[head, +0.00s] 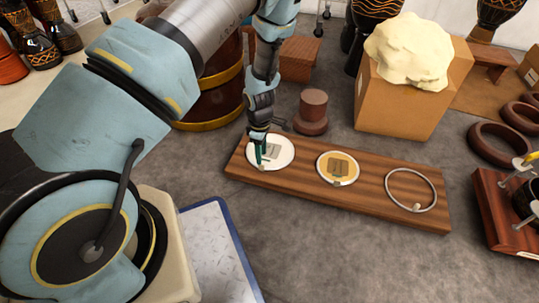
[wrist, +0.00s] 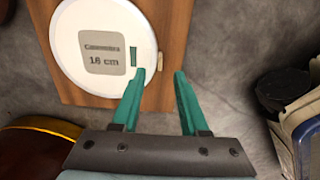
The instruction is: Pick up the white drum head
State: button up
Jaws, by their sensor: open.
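The white drum head (head: 283,146) is a flat white disc with a grey label, lying on the left end of a wooden board (head: 383,203). My gripper (head: 260,160) is over the disc's left side in the head view. In the wrist view my gripper (wrist: 160,75) is open, with green fingers apart. The left fingertip overlaps the disc's lower right edge; I cannot tell whether it touches.
On the same board are a disc with a tan centre (head: 338,168) and a thin ring (head: 411,189). A brown stepped block (head: 311,112) stands behind the board, and a cardboard box (head: 401,102) with a cream lump (head: 409,50) is at the back.

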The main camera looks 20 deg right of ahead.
notch_tip(320, 180, down, 5)
jog(key=b, duration=0.3)
jog(key=shift+w+a+b, duration=0.15)
jog(key=shift+b, duration=0.15)
grip_shut()
